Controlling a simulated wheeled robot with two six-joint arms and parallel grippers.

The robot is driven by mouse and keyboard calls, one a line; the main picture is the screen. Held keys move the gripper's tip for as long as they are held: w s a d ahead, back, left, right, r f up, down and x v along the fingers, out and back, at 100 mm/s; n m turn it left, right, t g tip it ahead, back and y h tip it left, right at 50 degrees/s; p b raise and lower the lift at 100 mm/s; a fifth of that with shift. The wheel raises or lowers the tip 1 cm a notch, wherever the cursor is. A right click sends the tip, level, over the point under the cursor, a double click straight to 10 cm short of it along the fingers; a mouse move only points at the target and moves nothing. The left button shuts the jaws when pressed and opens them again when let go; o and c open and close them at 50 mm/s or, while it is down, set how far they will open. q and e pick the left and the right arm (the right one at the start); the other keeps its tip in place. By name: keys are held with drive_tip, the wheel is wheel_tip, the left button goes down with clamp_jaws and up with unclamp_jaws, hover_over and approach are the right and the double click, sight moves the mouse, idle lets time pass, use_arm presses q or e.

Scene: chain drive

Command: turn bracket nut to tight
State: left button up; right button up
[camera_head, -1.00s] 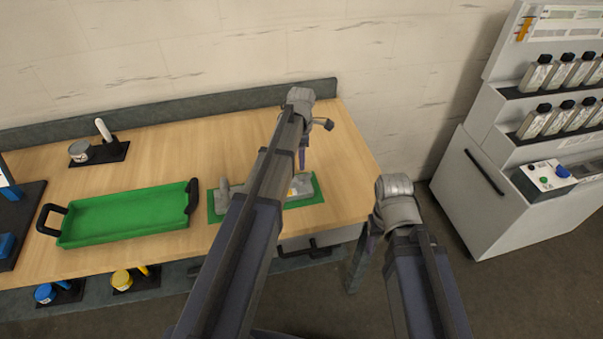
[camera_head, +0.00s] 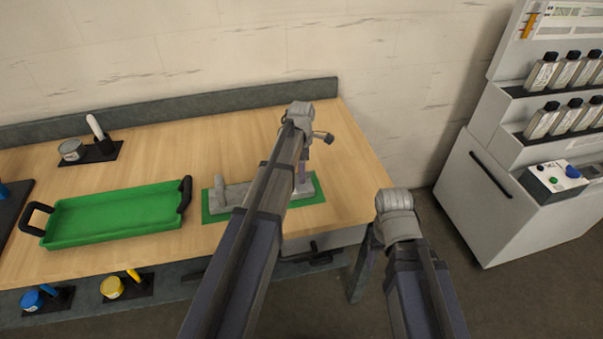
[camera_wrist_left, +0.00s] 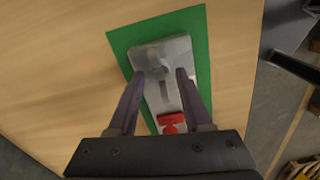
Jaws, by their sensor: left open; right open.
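A grey metal bracket (camera_head: 235,194) lies on a green mat (camera_head: 213,214) at the bench's right part. In the left wrist view the bracket (camera_wrist_left: 178,52) shows from above, with a red piece (camera_wrist_left: 171,122) at its near end and a slot in its middle. I cannot make out which part is the nut. My left gripper (camera_head: 302,182) points down over the bracket's right end; in the left wrist view its open fingers (camera_wrist_left: 161,74) appear on either side of the bracket, with nothing held. My right gripper (camera_head: 362,275) hangs open off the bench's front right; its fingers are partly hidden.
A green tray (camera_head: 115,217) with black handles stands left of the mat. A grey tin and white-handled tool (camera_head: 97,128) sit behind it. Blue (camera_head: 32,301) and yellow (camera_head: 112,287) items lie below the front edge. A white cabinet (camera_head: 490,205) stands at right.

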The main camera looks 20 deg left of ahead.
use_arm(q)
drive_tip(key=shift+c, duration=0.3)
clamp_jaws()
